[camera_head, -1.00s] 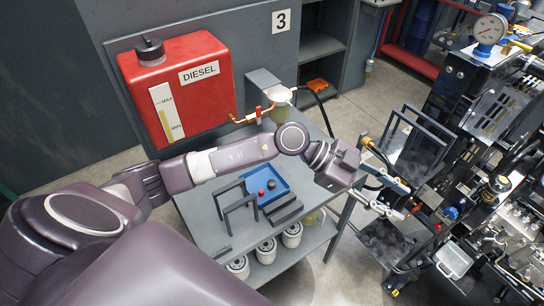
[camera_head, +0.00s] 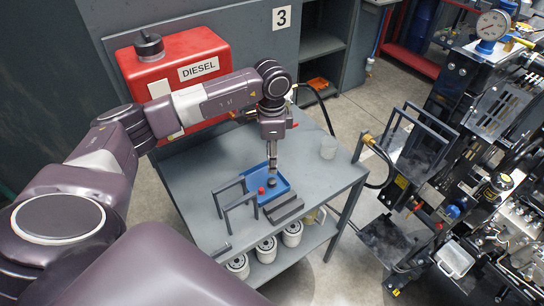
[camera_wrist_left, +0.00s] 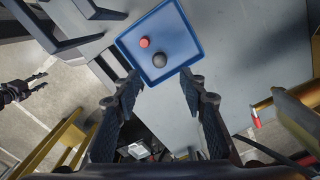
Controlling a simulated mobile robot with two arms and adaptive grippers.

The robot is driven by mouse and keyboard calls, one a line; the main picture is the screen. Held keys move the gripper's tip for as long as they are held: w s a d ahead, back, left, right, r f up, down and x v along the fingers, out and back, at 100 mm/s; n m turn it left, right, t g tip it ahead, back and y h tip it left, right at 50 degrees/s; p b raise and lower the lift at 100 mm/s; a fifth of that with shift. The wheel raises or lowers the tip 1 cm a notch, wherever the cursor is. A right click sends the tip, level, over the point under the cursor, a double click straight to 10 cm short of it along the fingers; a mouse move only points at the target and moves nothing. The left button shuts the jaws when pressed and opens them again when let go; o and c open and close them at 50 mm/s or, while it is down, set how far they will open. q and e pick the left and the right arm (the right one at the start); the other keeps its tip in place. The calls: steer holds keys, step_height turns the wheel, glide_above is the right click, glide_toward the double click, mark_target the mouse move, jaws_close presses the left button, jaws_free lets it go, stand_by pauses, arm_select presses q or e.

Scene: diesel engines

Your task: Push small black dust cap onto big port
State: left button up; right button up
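A small black cap (camera_head: 271,183) lies in a blue tray (camera_head: 284,199) on the grey table. A red cap (camera_head: 261,191) lies beside it. The wrist view also shows the black cap (camera_wrist_left: 160,60), red cap (camera_wrist_left: 145,42) and tray (camera_wrist_left: 193,38). My left gripper (camera_head: 272,168) points down just above the tray's back part. In the wrist view its fingers (camera_wrist_left: 158,85) are spread, with nothing between them. What seems to be my right gripper (camera_wrist_left: 38,82) shows at the left edge, its fingers apart. I cannot tell which opening is the big port.
Black frames (camera_head: 239,205) and a dark stepped block (camera_head: 284,211) stand close around the tray. A red diesel tank (camera_head: 160,70) is behind. The engine (camera_head: 490,150) stands right, across a floor gap.

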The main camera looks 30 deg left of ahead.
arm_select(q)
steer(key=b, duration=0.3)
glide_above(272, 180)
step_height(272, 180, down, 5)
steer(key=shift+r, duration=0.15)
steer(key=shift+f+b, duration=1.65)
steer(key=shift+f, duration=0.85)
steer(key=shift+s, duration=0.1)
steer(key=shift+c, duration=0.5)
jaws_close()
steer(key=shift+r, duration=0.15)
steer(key=shift+r+p, duration=2.05)
steer(key=shift+r, duration=0.35)
